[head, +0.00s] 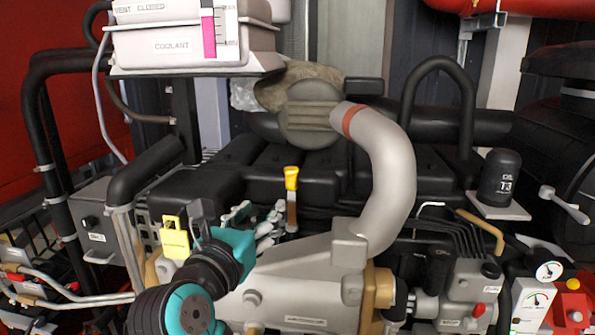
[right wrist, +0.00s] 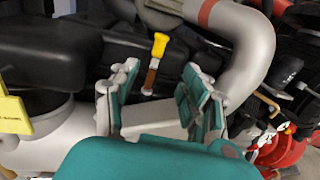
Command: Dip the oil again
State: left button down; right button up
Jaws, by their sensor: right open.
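The oil dipstick (head: 291,178) has a yellow handle and stands upright on the engine, with a short brownish stem below the handle. Its lower end is hidden in the engine. It also shows in the right wrist view (right wrist: 160,46), beyond and between the fingers. My right gripper (head: 259,218) is open and empty, just left of and nearer than the dipstick. In the right wrist view its two fingers (right wrist: 162,84) are spread apart, with a clear gap to the yellow handle. My left gripper is not in view.
A thick grey pipe (head: 392,165) curves down right of the dipstick. A coolant tank (head: 172,45) stands at upper left. A yellow tag (head: 174,243) is left of my right gripper. A black oil filter (head: 499,178) stands at the right. Black engine covers (head: 330,172) lie behind.

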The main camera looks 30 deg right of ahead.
aim_at(289, 178)
jog(key=p+x, duration=0.2)
jog(key=x, duration=1.3)
jog(key=shift+w+d+p, duration=0.3)
jog(key=shift+w+d, duration=0.25)
jog(key=shift+c, duration=0.3)
jog(key=c, duration=0.9)
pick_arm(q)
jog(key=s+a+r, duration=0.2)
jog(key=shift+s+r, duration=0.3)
pick_arm(e)
grip_shut()
jog(key=shift+f, duration=0.1)
